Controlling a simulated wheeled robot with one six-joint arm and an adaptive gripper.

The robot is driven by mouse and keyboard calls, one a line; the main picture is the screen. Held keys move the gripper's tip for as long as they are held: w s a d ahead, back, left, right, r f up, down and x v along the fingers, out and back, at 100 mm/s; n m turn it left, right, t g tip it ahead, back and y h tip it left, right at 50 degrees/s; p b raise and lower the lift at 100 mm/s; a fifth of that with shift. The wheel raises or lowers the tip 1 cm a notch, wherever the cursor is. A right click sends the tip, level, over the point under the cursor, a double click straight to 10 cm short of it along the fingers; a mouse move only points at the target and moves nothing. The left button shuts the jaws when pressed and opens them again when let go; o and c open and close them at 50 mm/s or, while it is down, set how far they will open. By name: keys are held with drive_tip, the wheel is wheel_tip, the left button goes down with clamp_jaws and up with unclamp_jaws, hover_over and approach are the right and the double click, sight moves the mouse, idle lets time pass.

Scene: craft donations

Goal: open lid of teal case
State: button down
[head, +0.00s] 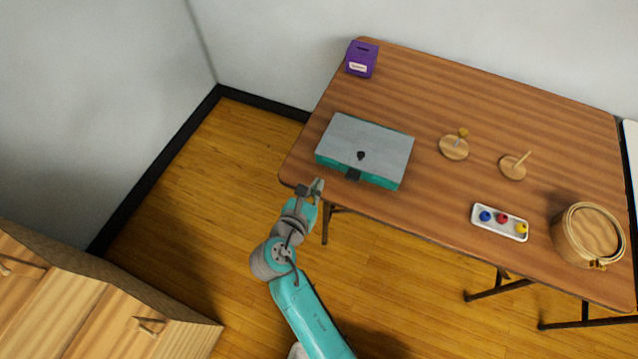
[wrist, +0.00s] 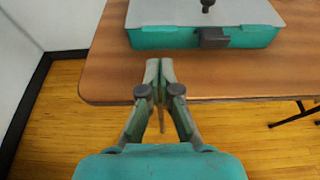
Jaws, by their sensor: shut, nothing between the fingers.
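The teal case (head: 326,160) sits on the wooden table near its front left corner. Its grey lid (head: 368,143) is closed, with a dark knob (head: 361,155) on top near the front and a dark latch (head: 352,174) on the front face. The wrist view also shows the case's teal front (wrist: 165,39) and the latch (wrist: 213,38). My gripper (head: 318,184) is just off the table's front edge, in front of the case and left of the latch. Its fingers (wrist: 153,66) are shut and empty, apart from the case.
The wooden table (head: 440,95) also holds a purple box (head: 360,65), two round wooden stands (head: 454,151) (head: 511,171), a white tray (head: 481,224) with coloured balls, and a round wooden basket (head: 570,245). A wooden cabinet (head: 85,310) stands at lower left.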

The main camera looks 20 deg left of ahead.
sight(331, 164)
drive_tip(key=x, duration=0.8)
drive_tip(key=shift+s, duration=0.1)
drive_tip(key=shift+r, duration=0.1)
